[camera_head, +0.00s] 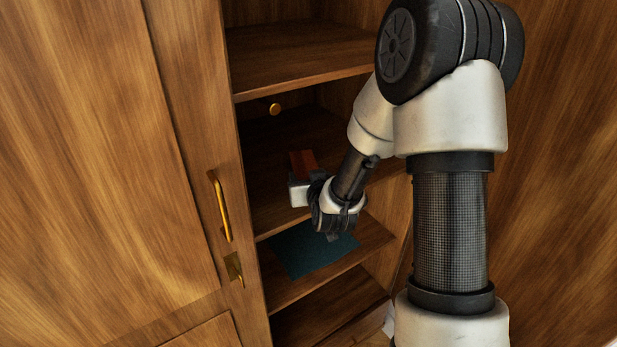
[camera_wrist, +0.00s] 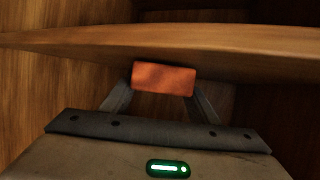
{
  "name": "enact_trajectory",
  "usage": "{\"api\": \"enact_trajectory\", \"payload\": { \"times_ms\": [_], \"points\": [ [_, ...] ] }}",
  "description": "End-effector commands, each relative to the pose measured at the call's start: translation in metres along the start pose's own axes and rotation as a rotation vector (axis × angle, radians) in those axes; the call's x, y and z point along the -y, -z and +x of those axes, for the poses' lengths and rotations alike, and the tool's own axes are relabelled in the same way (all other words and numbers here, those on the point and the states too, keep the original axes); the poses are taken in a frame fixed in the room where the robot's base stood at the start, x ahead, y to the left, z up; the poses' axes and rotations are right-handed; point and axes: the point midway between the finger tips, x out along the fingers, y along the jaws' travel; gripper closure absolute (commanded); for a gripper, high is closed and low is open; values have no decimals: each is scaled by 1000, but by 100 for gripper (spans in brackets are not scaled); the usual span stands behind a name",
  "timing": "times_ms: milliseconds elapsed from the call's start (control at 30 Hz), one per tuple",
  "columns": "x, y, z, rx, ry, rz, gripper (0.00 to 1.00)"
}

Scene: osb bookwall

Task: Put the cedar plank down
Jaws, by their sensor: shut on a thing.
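The cedar plank (camera_wrist: 163,78) is a reddish-brown block held between the two fingers of my gripper (camera_wrist: 161,93) in the wrist view. In the head view the plank (camera_head: 302,163) shows as a small reddish piece just beyond my gripper (camera_head: 300,178), inside the open shelving. My gripper is shut on the plank. A wooden shelf board (camera_wrist: 230,52) runs across the wrist view just above and behind the plank. I cannot tell whether the plank touches a shelf.
A dark teal sheet (camera_head: 312,250) lies on a lower shelf (camera_head: 290,291). An upper shelf (camera_head: 300,55) is above my arm. A wooden door with a brass handle (camera_head: 221,205) stands at the left. A round brass knob (camera_head: 275,109) shows inside the shelving.

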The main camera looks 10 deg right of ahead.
Motion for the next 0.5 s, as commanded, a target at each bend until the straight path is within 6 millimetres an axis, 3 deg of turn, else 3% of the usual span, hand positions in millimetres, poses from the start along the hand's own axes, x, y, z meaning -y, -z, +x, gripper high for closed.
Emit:
{"api": "enact_trajectory", "payload": {
  "times_ms": [367, 400, 500],
  "points": [
    [0, -6, 3, -2, 0, 0, 76],
    [0, -5, 2, -2, 0, 0, 41],
    [0, -5, 2, -1, 0, 0, 24]
  ]
}}
